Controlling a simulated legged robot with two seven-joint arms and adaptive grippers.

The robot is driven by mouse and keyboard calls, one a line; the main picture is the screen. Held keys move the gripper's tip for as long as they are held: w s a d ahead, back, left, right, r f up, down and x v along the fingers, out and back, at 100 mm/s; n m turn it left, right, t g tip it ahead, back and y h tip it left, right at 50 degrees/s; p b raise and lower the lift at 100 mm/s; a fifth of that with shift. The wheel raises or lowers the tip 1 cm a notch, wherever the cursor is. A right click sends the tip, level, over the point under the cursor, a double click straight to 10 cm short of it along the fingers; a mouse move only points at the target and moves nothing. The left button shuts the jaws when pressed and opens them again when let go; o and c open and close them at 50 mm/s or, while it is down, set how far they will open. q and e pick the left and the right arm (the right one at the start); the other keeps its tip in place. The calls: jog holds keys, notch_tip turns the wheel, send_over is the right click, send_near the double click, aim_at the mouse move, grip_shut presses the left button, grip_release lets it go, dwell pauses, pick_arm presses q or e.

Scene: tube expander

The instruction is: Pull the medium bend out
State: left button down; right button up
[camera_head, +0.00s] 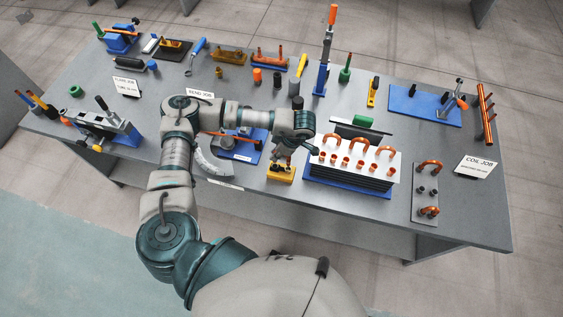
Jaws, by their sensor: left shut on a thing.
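Copper U-bends stand on the rack: one at the left (330,137), one in the middle (357,139) and one at the right (385,150). Short copper tube ends line the rack's front. Two more copper bends lie on a grey plate (424,196) to the right. I cannot tell which bend is the medium one. My right gripper is not in view.
A blue-based tool (245,152) and a grey curved piece (210,161) lie beside my left forearm. A tall blue stand (321,78) rises behind the rack. A blue board (412,106) is at the back right. The grey table (461,214) is bare at its front right.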

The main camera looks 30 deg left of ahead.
pick_arm(q)
jog(key=shift+r+p, duration=0.95)
jog(key=shift+r, duration=0.9)
